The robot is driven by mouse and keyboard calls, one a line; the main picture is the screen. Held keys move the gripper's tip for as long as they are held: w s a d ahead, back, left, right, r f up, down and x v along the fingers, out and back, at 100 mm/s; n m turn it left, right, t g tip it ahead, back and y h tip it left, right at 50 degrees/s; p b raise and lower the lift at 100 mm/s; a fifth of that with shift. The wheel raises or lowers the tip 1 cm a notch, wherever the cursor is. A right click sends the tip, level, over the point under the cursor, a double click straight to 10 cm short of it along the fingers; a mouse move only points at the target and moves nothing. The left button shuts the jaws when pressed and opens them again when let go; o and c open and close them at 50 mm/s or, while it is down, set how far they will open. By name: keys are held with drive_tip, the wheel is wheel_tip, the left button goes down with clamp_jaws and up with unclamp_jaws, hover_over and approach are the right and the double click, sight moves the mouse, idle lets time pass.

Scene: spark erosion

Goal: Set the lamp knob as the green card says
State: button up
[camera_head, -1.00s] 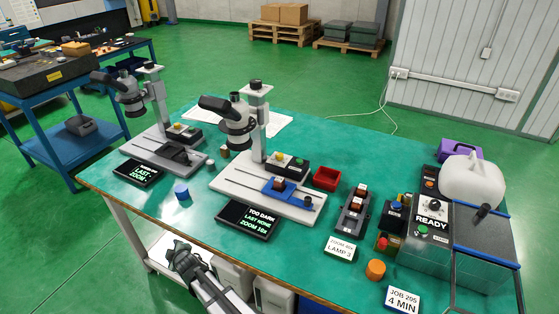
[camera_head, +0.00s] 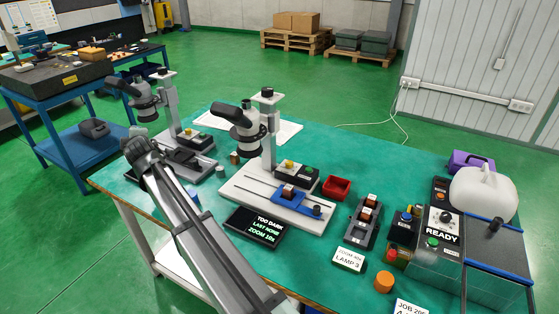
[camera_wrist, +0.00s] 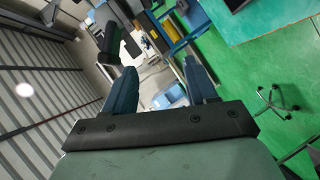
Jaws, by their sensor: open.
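A pale card (camera_head: 349,259) near the table's front edge appears to read "ZOOM 40x, LAMP 3"; its print is small. The nearer microscope (camera_head: 247,130) has a dark control box (camera_head: 295,172) with a yellow and a black control on top; I cannot tell which is the lamp knob or read its setting. A black display (camera_head: 255,226) before it reads "TOO DARK, LAST NONE, ZOOM 10x". My gripper (camera_head: 138,148) is raised near the farther microscope, left of the nearer one. In the wrist view my gripper (camera_wrist: 160,88) is open, with nothing between its fingers.
The farther microscope (camera_head: 145,105) stands at the left. A red tray (camera_head: 336,187), an orange cylinder (camera_head: 384,282) and a machine marked READY (camera_head: 440,230) lie to the right. A blue cart (camera_head: 75,150) stands beyond the table's left end.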

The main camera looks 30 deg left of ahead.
drive_tip(key=w+d+r+m+t+h, duration=0.2)
drive_tip(key=w+d+r+m+t, duration=0.1)
drive_tip(key=w+d+r, duration=1)
drive_tip(key=w+d+r+m+t+h, duration=0.2)
drive_tip(key=w+d+r+m, duration=0.1)
drive_tip(key=w+d+r, duration=1.1)
drive_tip(key=w+d+f+m+g+h, duration=0.1)
drive_tip(key=w+d+f+g+h, duration=0.2)
drive_tip(key=d+f, duration=0.7)
drive_tip(key=w+d+f+g+h, duration=0.15)
drive_tip(key=w+d+f, duration=0.35)
drive_tip(key=f, duration=0.8)
drive_tip(key=w+d+f+m+g+h, duration=0.1)
drive_tip(key=w+d+f+g+h, duration=0.15)
drive_tip(key=d+f, duration=0.75)
drive_tip(key=n+g+h, duration=0.2)
drive_tip(key=n+g, duration=0.3)
drive_tip(key=n, duration=0.2)
hover_over(289, 162)
drive_tip(key=f, duration=0.2)
drive_tip(key=d+f, duration=0.1)
drive_tip(key=f, duration=0.1)
drive_tip(key=shift+w+f, duration=0.15)
drive_tip(key=shift+f, duration=0.05)
drive_tip(key=shift+s+a+n, duration=0.3)
drive_tip(key=shift+a+n, duration=0.1)
drive_tip(key=shift+a, duration=0.05)
drive_tip(key=shift+f, duration=3.7)
